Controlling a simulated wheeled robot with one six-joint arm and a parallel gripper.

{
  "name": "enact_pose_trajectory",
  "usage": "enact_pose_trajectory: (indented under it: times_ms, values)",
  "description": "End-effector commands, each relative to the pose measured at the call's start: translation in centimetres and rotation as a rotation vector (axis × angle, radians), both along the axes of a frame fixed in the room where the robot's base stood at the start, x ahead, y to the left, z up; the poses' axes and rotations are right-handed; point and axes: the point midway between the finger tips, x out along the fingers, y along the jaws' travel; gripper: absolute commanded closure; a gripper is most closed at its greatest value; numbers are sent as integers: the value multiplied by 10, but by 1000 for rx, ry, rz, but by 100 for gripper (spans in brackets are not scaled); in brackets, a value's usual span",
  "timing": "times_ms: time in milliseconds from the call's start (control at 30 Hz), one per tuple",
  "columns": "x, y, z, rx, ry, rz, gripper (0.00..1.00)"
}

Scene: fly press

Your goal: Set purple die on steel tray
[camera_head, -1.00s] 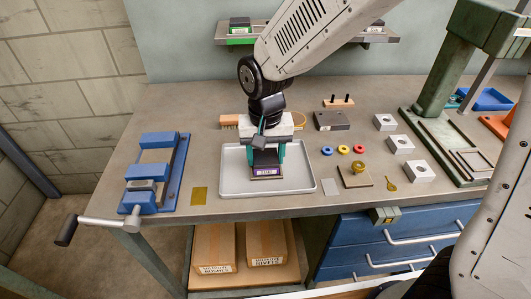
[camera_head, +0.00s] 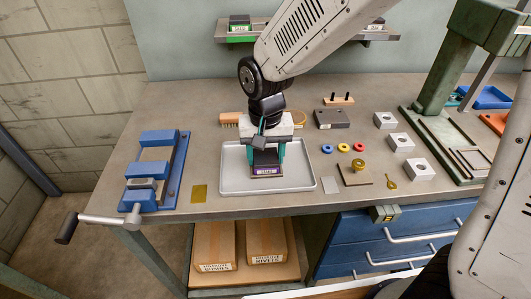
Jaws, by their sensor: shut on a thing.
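The purple die (camera_head: 267,171) is a dark block with a purple, labelled front edge. It is between the fingers of my gripper (camera_head: 267,158), which is shut on it. The steel tray (camera_head: 234,183) is a shallow light-grey tray with a raised rim on the bench. The gripper and die are over the middle of the tray, inside its rim. The die is at or very near the tray floor; I cannot tell whether it touches. Its top and back are hidden by the gripper.
A blue vise (camera_head: 167,182) stands left of the tray, with a brass plate (camera_head: 199,193) between them. Right of the tray are a brown plate with a brass ring (camera_head: 355,174), coloured rings (camera_head: 343,148) and several metal blocks (camera_head: 402,143). A green press (camera_head: 440,100) stands far right.

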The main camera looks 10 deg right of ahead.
Motion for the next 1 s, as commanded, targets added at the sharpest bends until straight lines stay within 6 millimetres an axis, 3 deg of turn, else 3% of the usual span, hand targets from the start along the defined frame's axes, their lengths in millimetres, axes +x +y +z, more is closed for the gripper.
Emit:
enact_pose_trajectory:
  times_ms: [333, 367, 433, 767, 1000]
  values:
    - [0, 0, 1, 1, -1, 0, 93]
    - [0, 0, 1, 1, -1, 0, 40]
    - [0, 0, 1, 1, -1, 0, 21]
    - [0, 0, 3, 0, 0, 0, 20]
    - [1, 1, 39, 3, -4, 0, 20]
